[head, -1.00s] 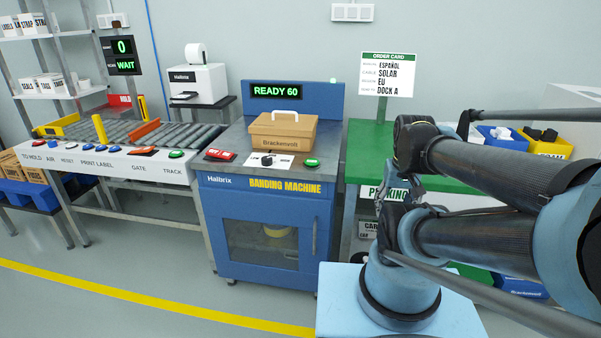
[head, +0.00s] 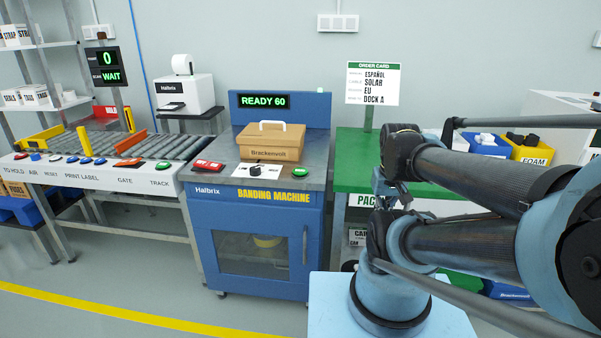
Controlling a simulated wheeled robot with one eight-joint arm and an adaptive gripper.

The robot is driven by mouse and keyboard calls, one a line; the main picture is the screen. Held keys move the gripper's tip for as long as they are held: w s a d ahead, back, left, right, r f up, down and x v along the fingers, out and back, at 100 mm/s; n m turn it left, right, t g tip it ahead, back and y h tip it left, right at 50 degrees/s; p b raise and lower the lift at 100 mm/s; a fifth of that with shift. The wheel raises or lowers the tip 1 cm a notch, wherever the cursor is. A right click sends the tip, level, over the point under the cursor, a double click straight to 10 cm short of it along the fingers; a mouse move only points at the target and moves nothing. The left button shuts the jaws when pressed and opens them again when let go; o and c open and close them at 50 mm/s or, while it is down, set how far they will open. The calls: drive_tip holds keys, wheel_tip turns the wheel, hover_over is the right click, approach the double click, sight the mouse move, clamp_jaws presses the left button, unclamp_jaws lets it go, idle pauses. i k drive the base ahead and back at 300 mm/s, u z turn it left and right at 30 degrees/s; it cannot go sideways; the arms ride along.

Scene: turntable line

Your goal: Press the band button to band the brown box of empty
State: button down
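The brown box (head: 268,147), a closed carton marked Brackenvolt with a pale handle on top, sits upright on the steel top of the blue banding machine (head: 258,210). The machine's display (head: 263,101) reads READY 60. On the machine's front edge are a red control (head: 207,166) at left, a dark knob (head: 255,169) on a white plate in the middle and a green button (head: 300,172) at right. Their labels are too small to read. My arm is folded at the right, apart from the machine. My gripper (head: 385,190) is partly hidden among the arm links; its fingers are unclear.
A roller conveyor (head: 165,147) with its own button panel (head: 95,167) stands left of the machine. A green-topped packing bench (head: 358,165) stands close at right, with an order card (head: 373,83) above it. The floor (head: 130,265) before the machine is clear.

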sight(299, 172)
drive_tip(key=z, duration=0.1)
drive_tip(key=k, duration=1)
drive_tip(key=u, duration=0.55)
